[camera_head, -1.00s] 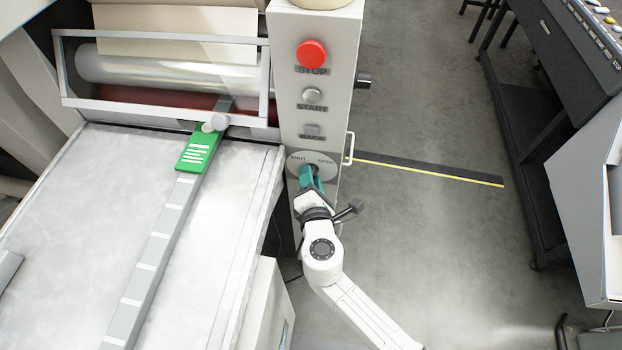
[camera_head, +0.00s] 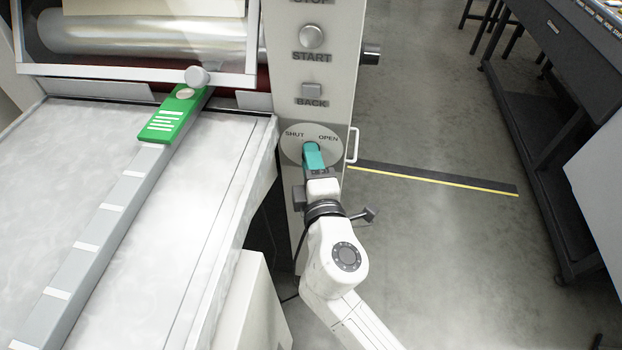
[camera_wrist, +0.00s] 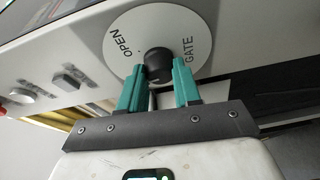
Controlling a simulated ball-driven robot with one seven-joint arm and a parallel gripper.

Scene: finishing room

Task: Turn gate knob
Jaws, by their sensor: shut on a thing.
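The gate knob (camera_wrist: 158,64) is small, black and round, at the middle of a pale round plate (camera_head: 312,145). The plate reads SHUT on its left and OPEN on its right in the head view. In the wrist view OPEN and GATE show on it. My gripper (camera_head: 313,154) reaches up to the plate. Its two teal fingers stand either side of the knob in the wrist view and are shut on it. In the head view the fingers hide the knob. I cannot tell which word the knob points to.
The plate is on a pale control column, below a START button (camera_head: 311,36) and a BACK button (camera_head: 311,91). A thin handle (camera_head: 353,145) sticks out at its right. A metal bed (camera_head: 215,190) with a green block (camera_head: 172,112) lies left. Open floor lies right.

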